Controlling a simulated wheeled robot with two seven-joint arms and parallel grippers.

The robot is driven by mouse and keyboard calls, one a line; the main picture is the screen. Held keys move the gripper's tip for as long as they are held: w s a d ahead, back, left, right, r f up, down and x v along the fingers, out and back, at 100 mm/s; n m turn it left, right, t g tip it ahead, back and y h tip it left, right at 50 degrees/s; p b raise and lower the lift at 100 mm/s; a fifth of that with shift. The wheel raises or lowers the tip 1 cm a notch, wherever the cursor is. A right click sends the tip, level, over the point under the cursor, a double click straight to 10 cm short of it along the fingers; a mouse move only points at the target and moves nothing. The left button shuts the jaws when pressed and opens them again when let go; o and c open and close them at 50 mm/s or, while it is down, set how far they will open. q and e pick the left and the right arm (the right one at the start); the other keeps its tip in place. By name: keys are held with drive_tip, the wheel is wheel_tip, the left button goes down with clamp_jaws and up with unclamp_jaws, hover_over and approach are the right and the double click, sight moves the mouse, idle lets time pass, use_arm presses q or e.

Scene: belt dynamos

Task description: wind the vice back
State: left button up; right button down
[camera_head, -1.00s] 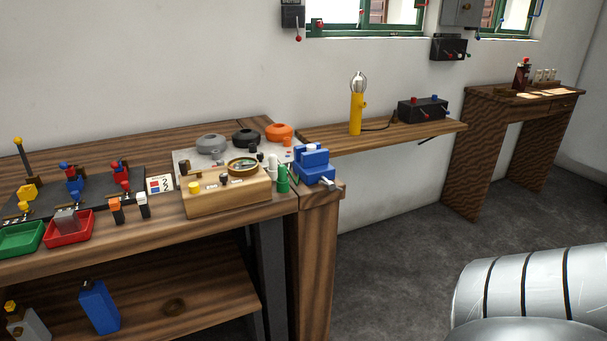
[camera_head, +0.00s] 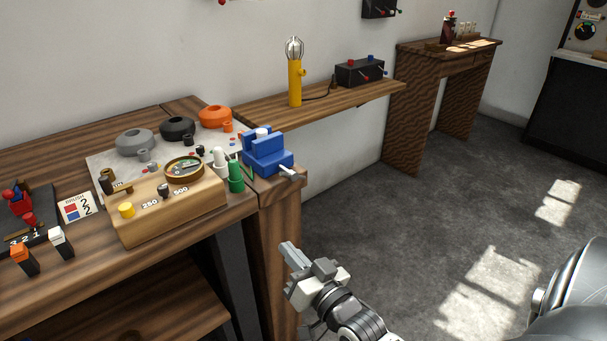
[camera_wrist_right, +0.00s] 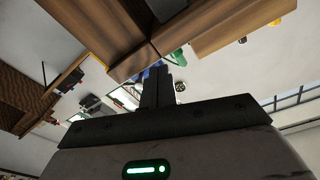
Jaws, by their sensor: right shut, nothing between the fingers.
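The blue vice (camera_head: 266,154) sits on the right end of the workbench in the head view. Its pale handle (camera_head: 287,172) sticks out to the front right, past the bench edge. My right gripper (camera_head: 288,253) is in front of the bench, below and apart from the vice. It is shut and empty. In the right wrist view the shut fingers (camera_wrist_right: 157,88) point toward the bench, with a little blue showing behind them, mostly hidden. My left gripper is not in view.
A wooden meter box (camera_head: 168,208) and a green bottle-like item (camera_head: 236,177) stand left of the vice. A wall shelf (camera_head: 330,107) behind carries a yellow lamp (camera_head: 295,80) and a black box (camera_head: 360,72). The floor right of the bench is clear.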

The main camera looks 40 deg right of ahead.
drive_tip(key=w+d+r+m+t+h, duration=0.35)
drive_tip(key=d+r+m+h, duration=0.25)
drive_tip(key=d+r, duration=0.25)
wheel_tip(320, 180, up, 3)
drive_tip(key=p, duration=0.1)
hover_over(293, 179)
drive_tip(key=s+d, duration=0.1)
drive_tip(key=s, duration=0.2)
drive_tip(key=a+f, duration=0.1)
drive_tip(key=w+a+f, duration=0.1)
drive_tip(key=f, duration=0.1)
drive_tip(key=shift+f, duration=0.2)
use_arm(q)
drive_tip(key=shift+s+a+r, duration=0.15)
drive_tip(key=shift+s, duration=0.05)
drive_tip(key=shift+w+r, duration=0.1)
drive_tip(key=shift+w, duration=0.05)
use_arm(e)
drive_tip(key=shift+f+n+t+y, duration=0.1)
drive_tip(key=shift+n+t+y, duration=0.25)
drive_tip(key=shift+n+y, duration=0.3)
use_arm(q)
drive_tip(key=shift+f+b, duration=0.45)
drive_tip(key=shift+b, duration=0.3)
use_arm(e)
drive_tip(key=shift+a+f+n+y, duration=0.15)
drive_tip(key=shift+n+y, duration=0.4)
drive_tip(key=shift+n, duration=0.6)
